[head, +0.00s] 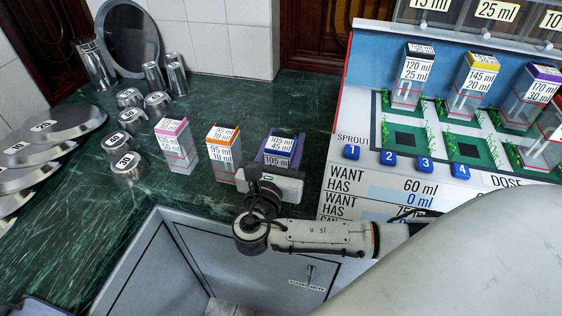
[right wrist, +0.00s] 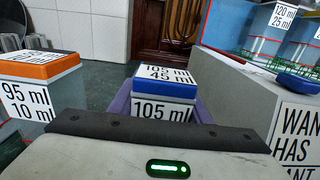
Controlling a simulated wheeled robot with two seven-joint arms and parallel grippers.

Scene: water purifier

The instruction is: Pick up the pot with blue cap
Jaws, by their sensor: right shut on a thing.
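The pot with the blue cap (head: 282,145) is a clear box-shaped pot labelled 105 ml and 45 ml, upright at the counter's right part. In the right wrist view the pot (right wrist: 164,88) is straight ahead, with its lower part hidden by my gripper body. My right gripper (head: 279,153) is shut on this pot, its purple fingers on either side of it. I cannot tell whether the pot's base touches the counter. My left gripper is not in view.
An orange-capped pot (head: 223,150) stands close to the left, with a pink-capped pot (head: 176,146) beyond it. The sprout board (head: 343,176) rises close on the right. Metal cups (head: 128,166) and plates (head: 60,122) are at left. The green counter (head: 225,95) is clear behind.

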